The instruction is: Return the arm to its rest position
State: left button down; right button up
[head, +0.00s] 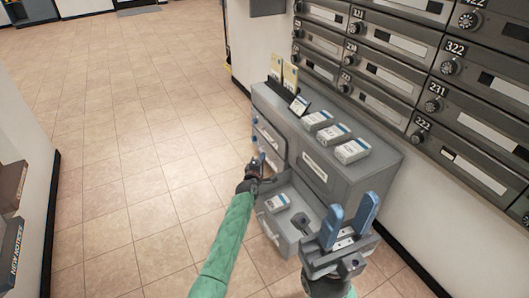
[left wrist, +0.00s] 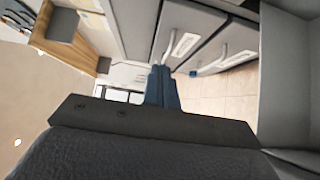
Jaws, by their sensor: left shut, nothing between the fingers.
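My left gripper (head: 262,160) is at the end of the green-sleeved arm in the head view, beside the front of the grey cabinet (head: 370,180). It sits close to the left side of an open drawer (head: 273,227); whether it touches the drawer I cannot tell. In the left wrist view its blue fingers (left wrist: 162,88) are together, with nothing between them. My right gripper (head: 348,220) is in front of the cabinet's right end. Its two blue fingers stand apart and point up, with nothing between them.
A white and blue box (head: 277,203) lies in the open drawer. Several small boxes, one of them here (head: 352,151), lie on the cabinet top. Numbered mailboxes (head: 400,45) line the wall behind. The tiled floor (head: 130,130) to the left is clear.

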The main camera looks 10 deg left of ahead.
pick_arm(q)
jog(key=shift+s+a, duration=0.1)
jog(key=shift+s, duration=0.25)
